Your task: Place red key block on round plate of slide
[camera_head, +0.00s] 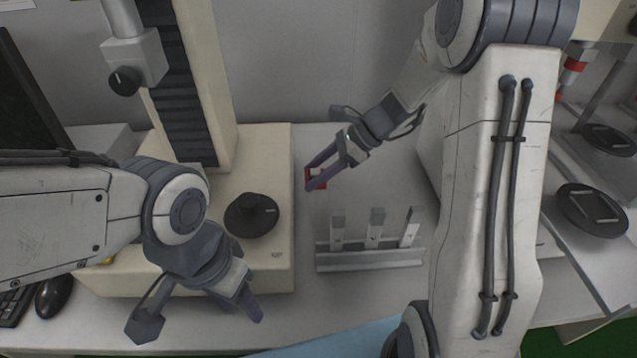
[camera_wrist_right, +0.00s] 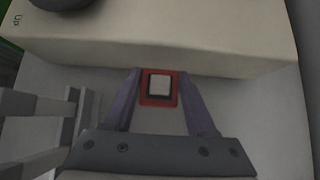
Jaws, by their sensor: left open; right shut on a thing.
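The red key block is a small red frame with a pale centre. My right gripper (camera_head: 314,181) is shut on the red key block (camera_wrist_right: 145,99), in mid-picture in the head view and between the purple fingers in the wrist view. My left gripper (camera_head: 252,308) is open and appears empty, low at the left near the beige machine's front edge. A black round plate with a raised centre (camera_head: 251,216) sits on the beige machine, left of the held block. Two other black round plates, (camera_head: 593,211) and (camera_head: 608,140), are at the far right. I cannot tell which belongs to the slide.
The beige machine (camera_head: 275,165) has a tall column (camera_head: 207,90). A grey rack (camera_head: 370,261) holding several upright pale pieces stands below the right gripper in the head view. A black mouse (camera_head: 55,296) and keyboard lie at lower left. Bare white table separates machine and rack.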

